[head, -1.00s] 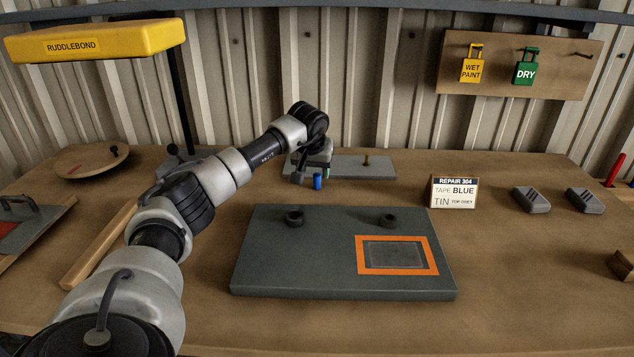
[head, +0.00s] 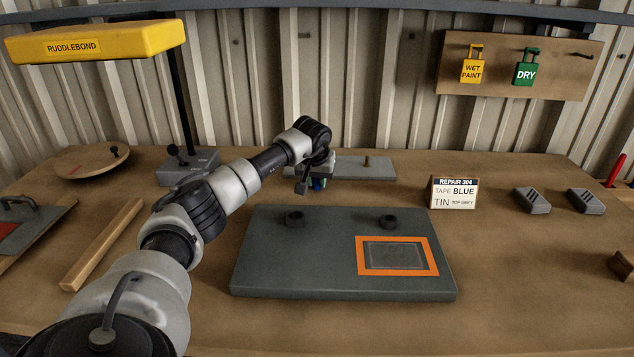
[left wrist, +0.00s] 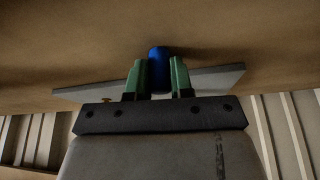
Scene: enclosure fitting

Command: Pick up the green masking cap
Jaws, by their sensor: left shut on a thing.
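A small blue cylinder (head: 317,184) is at the far side of the table, behind the dark grey panel. It also shows in the left wrist view (left wrist: 158,68), between the two green fingers of my left gripper (left wrist: 158,80). The fingers are shut on its sides, and one end sticks out past the fingertips. In the head view my left gripper (head: 317,182) is partly hidden by its own wrist. I see no separate green masking cap; the green near the blue cylinder appears to be my fingers. My right gripper is not in view.
The dark grey panel (head: 300,258) with an orange frame (head: 398,270) and two black rings lies in front. A grey plate (head: 365,168) with a peg lies behind. A repair sign (head: 454,192) and two grey blocks stand right. A wooden bar (head: 100,245) lies left.

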